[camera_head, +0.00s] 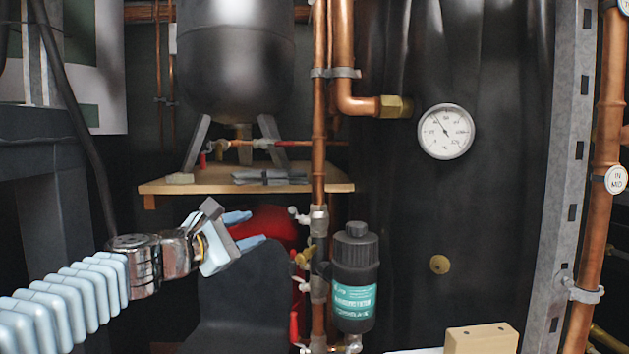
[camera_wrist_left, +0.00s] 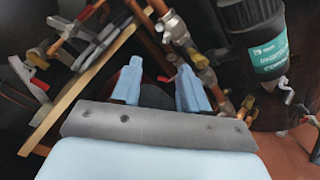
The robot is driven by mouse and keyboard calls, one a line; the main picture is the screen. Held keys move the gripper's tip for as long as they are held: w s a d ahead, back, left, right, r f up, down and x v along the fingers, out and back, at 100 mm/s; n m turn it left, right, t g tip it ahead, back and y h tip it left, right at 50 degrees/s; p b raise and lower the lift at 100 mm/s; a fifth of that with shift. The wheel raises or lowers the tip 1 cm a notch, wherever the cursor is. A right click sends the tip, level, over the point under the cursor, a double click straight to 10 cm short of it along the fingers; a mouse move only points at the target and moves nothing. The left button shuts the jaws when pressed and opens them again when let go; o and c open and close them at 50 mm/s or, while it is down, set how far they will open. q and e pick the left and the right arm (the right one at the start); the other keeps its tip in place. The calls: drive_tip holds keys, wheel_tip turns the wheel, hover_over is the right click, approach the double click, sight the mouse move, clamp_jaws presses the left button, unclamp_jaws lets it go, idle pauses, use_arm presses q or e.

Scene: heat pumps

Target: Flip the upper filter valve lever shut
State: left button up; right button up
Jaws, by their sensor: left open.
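The filter is a black canister (camera_head: 355,275) with a teal label, beside a vertical copper pipe. It also shows at the upper right of the left wrist view (camera_wrist_left: 252,30). The upper filter valve (camera_head: 318,220) is a grey fitting on that pipe, level with the canister's top. A small pale lever (camera_head: 298,215) sticks out to its left; its exact angle is hard to tell. My left gripper (camera_head: 246,230) is open and empty, left of the valve and apart from it. Its two light-blue fingers (camera_wrist_left: 158,80) point toward the pipe fittings. My right gripper is not in view.
A wooden shelf (camera_head: 247,187) carrying a dark tank (camera_head: 236,55) sits above my left gripper. A red vessel (camera_head: 268,225) stands behind it. Red handles (camera_head: 294,325) hang lower by the pipe. A round gauge (camera_head: 446,131) is on the black cylinder at right.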

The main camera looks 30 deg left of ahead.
sight(289, 214)
use_arm(q)
drive_tip(key=shift+n+h, duration=0.3)
drive_tip(key=shift+n, duration=0.1)
drive_tip(key=w, duration=0.4)
drive_tip(key=w+d+p, duration=0.1)
drive_tip(key=w, duration=0.4)
drive_tip(key=w+d, duration=0.1)
drive_tip(key=w, duration=0.3)
drive_tip(key=shift+w+d+r, duration=0.15)
drive_tip(key=shift+r, duration=0.2)
clamp_jaws()
